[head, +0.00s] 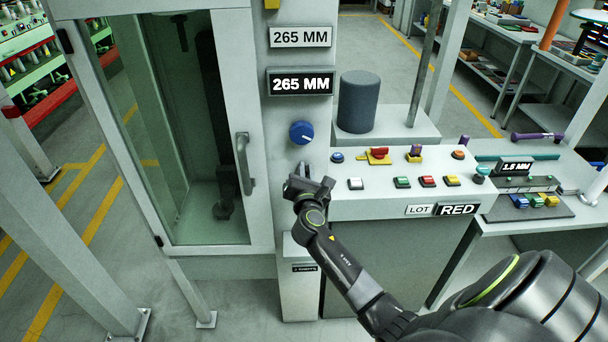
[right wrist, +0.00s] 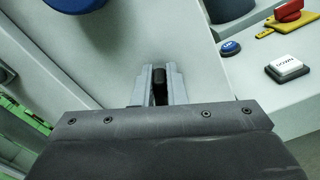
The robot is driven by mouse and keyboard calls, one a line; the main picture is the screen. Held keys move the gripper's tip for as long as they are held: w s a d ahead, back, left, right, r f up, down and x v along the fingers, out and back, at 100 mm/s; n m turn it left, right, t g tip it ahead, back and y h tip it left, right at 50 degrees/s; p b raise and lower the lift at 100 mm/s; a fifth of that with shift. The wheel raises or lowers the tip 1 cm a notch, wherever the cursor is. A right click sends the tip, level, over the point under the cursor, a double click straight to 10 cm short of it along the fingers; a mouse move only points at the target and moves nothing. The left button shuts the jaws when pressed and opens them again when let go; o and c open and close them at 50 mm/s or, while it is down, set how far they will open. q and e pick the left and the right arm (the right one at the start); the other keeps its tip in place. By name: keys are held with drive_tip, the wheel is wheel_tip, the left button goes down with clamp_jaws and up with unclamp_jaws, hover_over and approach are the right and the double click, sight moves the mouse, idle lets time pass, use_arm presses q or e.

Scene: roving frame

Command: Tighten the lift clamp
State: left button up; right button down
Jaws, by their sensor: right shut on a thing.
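My right gripper (head: 308,182) is at the front of the grey machine post, below the blue knob (head: 301,133) and left of the button panel. In the right wrist view my right gripper (right wrist: 159,84) is shut on a small black handle (right wrist: 160,80), which looks like the lift clamp's handle. Only its dark end shows between the two grey fingers; the rest is hidden. In the head view the gripper covers the handle. The blue knob is apart from the gripper. My left gripper is not in view.
Two plates read 265 MM (head: 300,83). The sloped panel (head: 375,205) holds several coloured buttons and a red switch (head: 379,152). A dark cylinder (head: 358,102) stands behind it. A glass door with a grey handle (head: 244,163) is close on the left.

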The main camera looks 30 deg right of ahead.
drive_tip(key=shift+s+d+f+m+b, duration=0.15)
drive_tip(key=shift+f+m+b, duration=0.25)
drive_tip(key=shift+m+b, duration=1.3)
drive_tip(key=shift+s+d+f+m+b, duration=0.15)
drive_tip(key=shift+f+m+b, duration=0.45)
drive_tip(key=shift+m, duration=1.95)
drive_tip(key=shift+s+d+f+m+b, duration=0.1)
drive_tip(key=shift+d+f+m+b, duration=0.1)
drive_tip(key=shift+m+b, duration=1.55)
drive_tip(key=shift+m+p, duration=0.35)
drive_tip(key=shift+m, duration=0.25)
drive_tip(key=c, duration=1.5)
unclamp_jaws()
drive_tip(key=shift+w+a+r, duration=0.1)
drive_tip(key=shift+w+a, duration=0.05)
drive_tip(key=shift+o, duration=0.2)
drive_tip(key=shift+a+r, duration=0.1)
